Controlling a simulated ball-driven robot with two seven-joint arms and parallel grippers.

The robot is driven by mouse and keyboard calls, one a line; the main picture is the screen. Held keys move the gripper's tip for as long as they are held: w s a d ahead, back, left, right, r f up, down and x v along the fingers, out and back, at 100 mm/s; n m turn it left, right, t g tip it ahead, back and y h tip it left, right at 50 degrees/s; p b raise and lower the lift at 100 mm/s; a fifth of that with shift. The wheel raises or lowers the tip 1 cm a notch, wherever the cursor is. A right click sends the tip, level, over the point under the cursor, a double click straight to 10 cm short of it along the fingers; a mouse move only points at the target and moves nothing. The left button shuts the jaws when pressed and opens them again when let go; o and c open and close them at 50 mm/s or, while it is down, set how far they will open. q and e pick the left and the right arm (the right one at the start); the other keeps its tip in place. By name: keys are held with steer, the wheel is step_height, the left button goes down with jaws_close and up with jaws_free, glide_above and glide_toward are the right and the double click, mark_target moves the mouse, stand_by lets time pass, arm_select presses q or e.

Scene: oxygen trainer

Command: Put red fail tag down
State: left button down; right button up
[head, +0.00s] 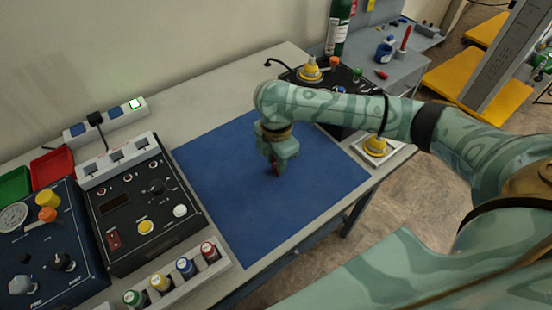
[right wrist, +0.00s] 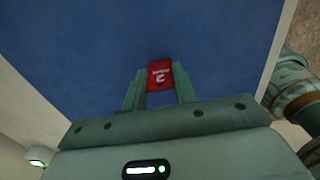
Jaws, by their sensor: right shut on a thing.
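The red fail tag (right wrist: 160,76) is between the two fingers of my right gripper (right wrist: 160,92) in the right wrist view, with white print on its face. The blue mat (right wrist: 90,45) fills the view behind it. The gripper is shut on the tag. I cannot tell whether the tag touches the mat. My left gripper is not in view.
A black control box (head: 135,210) and a rack of colored-capped bottles (head: 170,285) stand left of the mat. Red (head: 52,168) and green (head: 15,184) trays sit at the far left. A dark unit (head: 345,80) stands behind my right arm. The mat around the gripper is clear.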

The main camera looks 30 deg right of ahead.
steer(key=o, duration=0.9)
steer(key=shift+o, duration=0.2)
step_height(320, 180, up, 12)
steer(key=p, duration=0.5)
steer(key=shift+p, duration=0.3)
steer(key=shift+s, duration=0.15)
